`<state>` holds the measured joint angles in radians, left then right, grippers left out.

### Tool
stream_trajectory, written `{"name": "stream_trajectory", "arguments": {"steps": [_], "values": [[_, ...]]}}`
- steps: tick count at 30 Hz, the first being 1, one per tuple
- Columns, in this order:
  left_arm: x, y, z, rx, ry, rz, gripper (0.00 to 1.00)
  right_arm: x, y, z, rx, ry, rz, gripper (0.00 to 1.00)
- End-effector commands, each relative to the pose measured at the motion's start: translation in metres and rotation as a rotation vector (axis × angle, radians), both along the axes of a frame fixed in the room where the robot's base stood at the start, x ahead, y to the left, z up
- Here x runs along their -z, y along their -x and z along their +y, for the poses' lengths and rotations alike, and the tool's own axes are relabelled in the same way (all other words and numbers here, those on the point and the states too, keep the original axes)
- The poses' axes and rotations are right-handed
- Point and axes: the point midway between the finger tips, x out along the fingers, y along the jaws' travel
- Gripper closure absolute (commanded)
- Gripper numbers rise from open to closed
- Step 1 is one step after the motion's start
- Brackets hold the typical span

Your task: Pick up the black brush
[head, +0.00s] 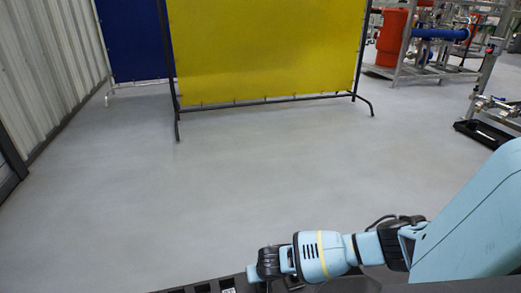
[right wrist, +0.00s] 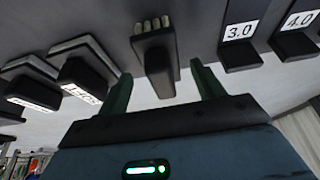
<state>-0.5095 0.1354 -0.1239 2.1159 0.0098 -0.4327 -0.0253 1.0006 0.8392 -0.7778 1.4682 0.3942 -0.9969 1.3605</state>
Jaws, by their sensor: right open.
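The black brush (right wrist: 157,68) shows in the right wrist view, with a dark handle and a row of pale tan bristles at its far end. It lies against a grey surface. My right gripper (right wrist: 160,71) is open, with one green finger on each side of the brush handle and visible gaps between. In the head view my right gripper (head: 266,265) is at the bottom, over a dark surface; its fingers cannot be made out there. The brush cannot be made out in the head view. My left gripper is not in view.
Black blocks labelled 3.0 (right wrist: 240,54) and 4.0 (right wrist: 296,44) sit close right of the brush. Other black labelled pieces (right wrist: 82,78) sit to its left. A yellow screen (head: 265,50) and a blue screen (head: 131,40) stand beyond open grey floor (head: 230,175).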

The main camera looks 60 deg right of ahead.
Motion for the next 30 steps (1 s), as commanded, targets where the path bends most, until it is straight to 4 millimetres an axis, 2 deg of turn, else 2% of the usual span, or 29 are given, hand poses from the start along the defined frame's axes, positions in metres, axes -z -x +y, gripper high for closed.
{"name": "stream_trajectory", "arguments": {"steps": [1,6,17,28,30], "values": [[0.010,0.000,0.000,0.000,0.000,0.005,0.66,0.011,-0.003,-0.001,0.000,0.002,0.001,0.33],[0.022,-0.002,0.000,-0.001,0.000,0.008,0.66,0.027,-0.009,-0.005,0.000,0.002,0.002,0.33],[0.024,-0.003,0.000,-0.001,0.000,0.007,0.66,0.030,-0.011,-0.007,-0.001,0.001,0.001,0.33],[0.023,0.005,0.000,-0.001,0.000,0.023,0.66,0.030,-0.011,-0.006,-0.001,0.001,0.001,0.80],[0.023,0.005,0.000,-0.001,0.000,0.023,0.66,0.030,-0.011,-0.006,-0.001,0.001,0.001,0.82]]}}
